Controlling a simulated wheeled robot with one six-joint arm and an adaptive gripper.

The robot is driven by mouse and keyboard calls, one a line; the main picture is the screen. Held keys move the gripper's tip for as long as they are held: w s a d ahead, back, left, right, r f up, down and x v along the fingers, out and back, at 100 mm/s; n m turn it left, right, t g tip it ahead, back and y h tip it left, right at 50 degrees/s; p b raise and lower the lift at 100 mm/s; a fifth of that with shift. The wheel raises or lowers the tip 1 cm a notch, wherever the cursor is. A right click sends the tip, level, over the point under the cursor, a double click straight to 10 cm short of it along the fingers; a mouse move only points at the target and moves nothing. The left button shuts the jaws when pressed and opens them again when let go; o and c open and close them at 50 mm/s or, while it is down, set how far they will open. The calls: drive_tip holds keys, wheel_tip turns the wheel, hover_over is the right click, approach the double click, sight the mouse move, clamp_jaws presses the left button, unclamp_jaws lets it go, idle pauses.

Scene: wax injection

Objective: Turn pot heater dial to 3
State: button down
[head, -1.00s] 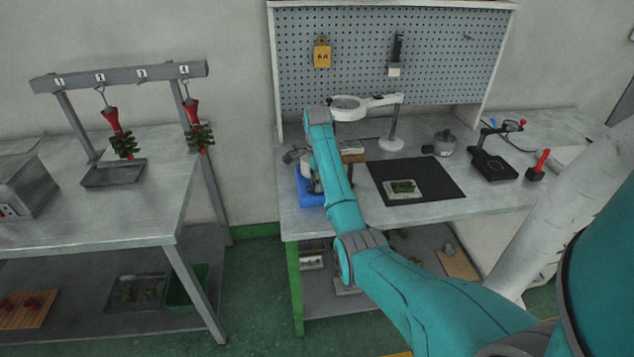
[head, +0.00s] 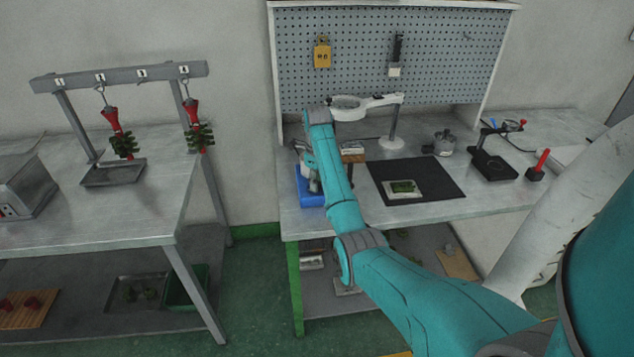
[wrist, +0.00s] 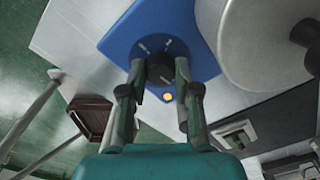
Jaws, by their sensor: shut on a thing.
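The pot heater is a blue box (wrist: 120,42), seen close in the wrist view. It also shows in the head view (head: 311,199) at the left end of the right-hand bench, partly behind my arm. Its dark round dial (wrist: 160,72) sits on the blue face, with small pale marks around it, too small to read. My gripper (wrist: 159,64) is shut on the dial, one finger on each side. Which mark the dial points to cannot be told. A small orange light (wrist: 167,97) shows on the face beside the dial. In the head view my arm hides most of the gripper.
A large pale round object (wrist: 265,45) is close to the heater in the wrist view. On the bench are a black mat (head: 440,177), a magnifier lamp (head: 391,143) and a small grey pot (head: 444,143). A left-hand table (head: 140,215) stands across a gap.

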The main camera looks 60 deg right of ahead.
drive_tip(key=shift+m, duration=0.6)
drive_tip(key=c, duration=0.8)
unclamp_jaws()
